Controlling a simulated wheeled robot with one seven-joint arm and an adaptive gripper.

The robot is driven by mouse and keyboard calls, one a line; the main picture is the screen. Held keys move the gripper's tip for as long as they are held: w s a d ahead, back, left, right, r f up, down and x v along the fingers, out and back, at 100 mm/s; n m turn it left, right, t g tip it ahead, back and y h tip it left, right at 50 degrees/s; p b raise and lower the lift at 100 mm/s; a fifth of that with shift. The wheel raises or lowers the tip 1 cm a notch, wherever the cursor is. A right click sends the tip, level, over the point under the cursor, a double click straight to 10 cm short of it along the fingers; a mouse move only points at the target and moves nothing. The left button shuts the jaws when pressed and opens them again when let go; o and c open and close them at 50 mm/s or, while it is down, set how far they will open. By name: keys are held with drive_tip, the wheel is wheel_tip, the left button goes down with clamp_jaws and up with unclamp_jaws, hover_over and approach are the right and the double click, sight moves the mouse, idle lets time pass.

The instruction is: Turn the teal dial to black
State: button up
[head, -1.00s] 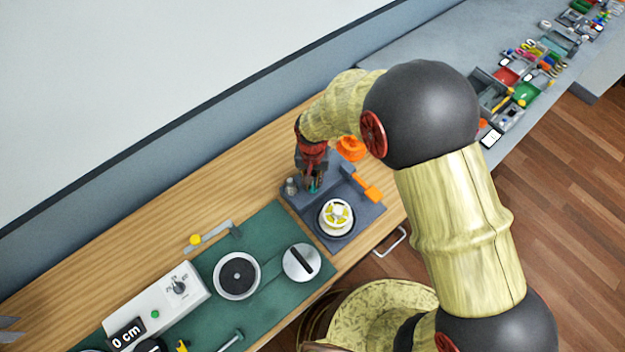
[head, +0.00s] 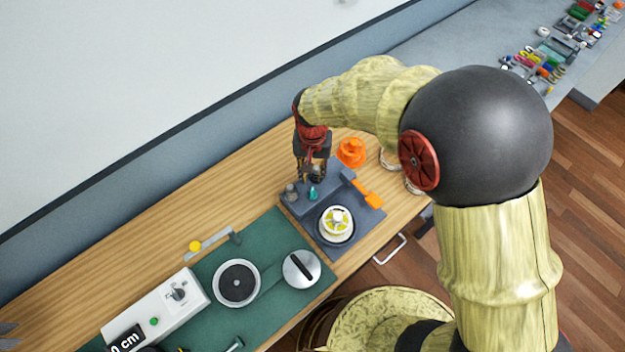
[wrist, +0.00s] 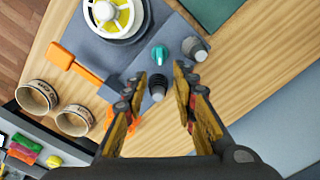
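The teal dial (head: 312,193) stands on a blue-grey panel (head: 328,183), between a grey knob (head: 291,192) and the raised block behind it. In the wrist view the teal dial (wrist: 160,55) shows ahead of my fingertips, with a dark ridged knob (wrist: 157,87) closer to them. My gripper (head: 313,176) is above the panel, just behind the dial in the head view. In the wrist view its two fingers (wrist: 168,84) are apart with nothing held between them. The markings around the dial are too small to read.
A white and yellow wheel (head: 337,222) sits on the panel's front part. An orange lever (head: 368,193) sticks out at its right, and an orange object (head: 351,151) stands behind. A green mat (head: 275,250) with round parts lies to the left. Bare wood (head: 200,210) lies behind the mat.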

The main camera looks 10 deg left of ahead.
drive_tip(key=shift+r, duration=1.4)
drive_tip(key=s+d+r+t+b, duration=0.2)
drive_tip(key=s+d+r+b, duration=0.1)
drive_tip(key=d, duration=0.6)
drive_tip(key=s+d+r+t+b, duration=0.1)
drive_tip(key=s+d+r+b, duration=0.2)
drive_tip(key=s+d+r, duration=0.3)
drive_tip(key=s+d+r+t+b, duration=0.2)
drive_tip(key=s+d+r, duration=0.3)
drive_tip(key=d, duration=0.7)
drive_tip(key=shift+s+r+m+t+b, duration=0.2)
drive_tip(key=shift+s+m+t+b, duration=0.15)
drive_tip(key=shift+s+b, duration=0.35)
drive_tip(key=shift+w+d, duration=0.1)
drive_tip(key=shift+c, duration=0.4)
